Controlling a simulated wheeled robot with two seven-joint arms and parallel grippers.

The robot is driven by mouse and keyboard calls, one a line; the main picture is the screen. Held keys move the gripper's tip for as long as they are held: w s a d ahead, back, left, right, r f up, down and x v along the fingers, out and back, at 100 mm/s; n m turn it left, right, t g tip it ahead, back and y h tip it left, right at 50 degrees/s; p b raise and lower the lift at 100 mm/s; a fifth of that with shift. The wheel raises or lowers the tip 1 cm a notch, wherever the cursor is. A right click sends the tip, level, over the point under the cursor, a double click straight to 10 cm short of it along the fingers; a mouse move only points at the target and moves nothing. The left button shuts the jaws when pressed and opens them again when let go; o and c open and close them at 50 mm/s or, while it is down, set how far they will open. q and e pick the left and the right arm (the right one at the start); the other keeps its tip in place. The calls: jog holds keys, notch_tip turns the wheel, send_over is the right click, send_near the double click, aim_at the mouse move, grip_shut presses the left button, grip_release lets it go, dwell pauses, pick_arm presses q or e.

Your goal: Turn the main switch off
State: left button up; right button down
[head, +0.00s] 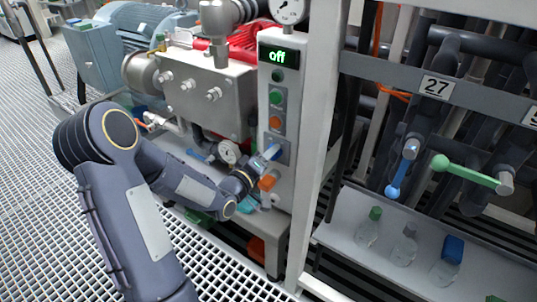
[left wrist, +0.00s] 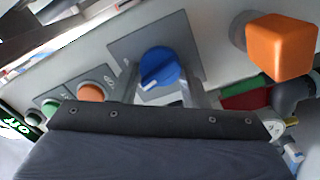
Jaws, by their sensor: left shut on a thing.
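The main switch is a blue rotary knob (left wrist: 158,68) with a white mark on a dark grey plate (left wrist: 185,42). In the left wrist view the mark points to the lower left. In the head view the knob (head: 272,152) sits low on the white control panel (head: 292,185), partly covered by my gripper. My left gripper (head: 262,162) reaches the panel from the left and is shut on the blue knob. The panel's display (head: 279,56) reads "off" in green. My right gripper is in neither view.
Above the knob are a green button (head: 276,97) and an orange button (head: 275,122). An orange block-shaped knob (left wrist: 282,46) sticks out close to the switch. A white post (head: 322,130) stands right of the panel. Bottles (head: 404,247) stand on a shelf at right.

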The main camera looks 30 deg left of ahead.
pick_arm(q)
jog(key=shift+n+p, duration=0.3)
jog(key=shift+n, duration=1.3)
jog(key=o, duration=1)
jog(key=shift+c, duration=0.2)
jog(key=shift+s, duration=0.1)
jog(key=s+p, duration=0.1)
jog(key=s, duration=0.6)
jog(key=shift+s+a, duration=0.3)
jog(key=shift+a, duration=0.05)
